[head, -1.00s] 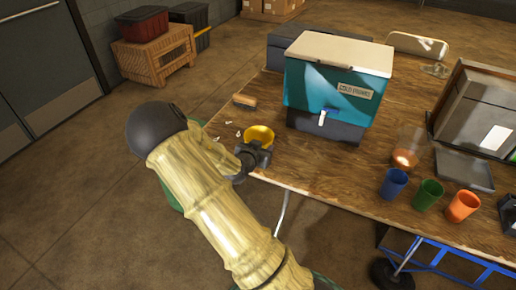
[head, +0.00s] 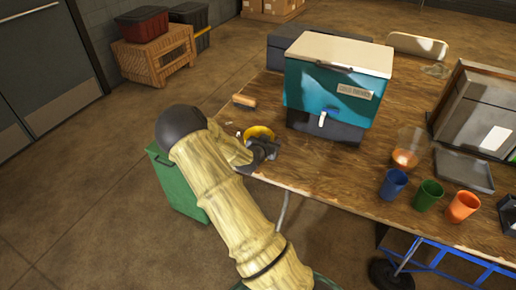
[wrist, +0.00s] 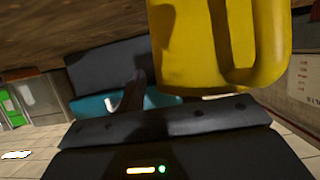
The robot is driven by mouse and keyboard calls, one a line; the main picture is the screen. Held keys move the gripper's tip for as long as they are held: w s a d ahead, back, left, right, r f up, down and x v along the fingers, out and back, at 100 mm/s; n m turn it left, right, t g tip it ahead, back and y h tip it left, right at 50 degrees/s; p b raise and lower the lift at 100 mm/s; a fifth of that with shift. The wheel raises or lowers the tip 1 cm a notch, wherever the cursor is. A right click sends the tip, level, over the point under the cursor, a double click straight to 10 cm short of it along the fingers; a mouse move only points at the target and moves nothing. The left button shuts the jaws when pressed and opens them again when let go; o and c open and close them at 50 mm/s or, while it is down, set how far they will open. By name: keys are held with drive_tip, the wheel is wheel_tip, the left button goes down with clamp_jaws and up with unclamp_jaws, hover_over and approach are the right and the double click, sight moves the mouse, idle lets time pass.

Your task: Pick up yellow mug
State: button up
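The yellow mug (head: 258,131) stands on the near left corner of the wooden table, partly hidden behind my gripper (head: 264,151). In the wrist view, which is turned over, the yellow mug (wrist: 215,45) is large and close at the top, with its handle facing the camera. My gripper's dark body fills the bottom of that view, and a dark finger-like shape shows left of the mug. My gripper is right at the mug's near side; I cannot tell whether it touches. How far its fingers are apart is not clear.
A teal cooler (head: 335,85) stands behind and right of the mug. A wood-coloured block (head: 244,100) lies at the table's left edge. Blue (head: 393,184), green (head: 428,194) and orange (head: 463,207) cups stand to the right. A green bin (head: 178,185) is on the floor at left.

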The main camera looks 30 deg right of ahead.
idle(0.5)
clamp_jaws()
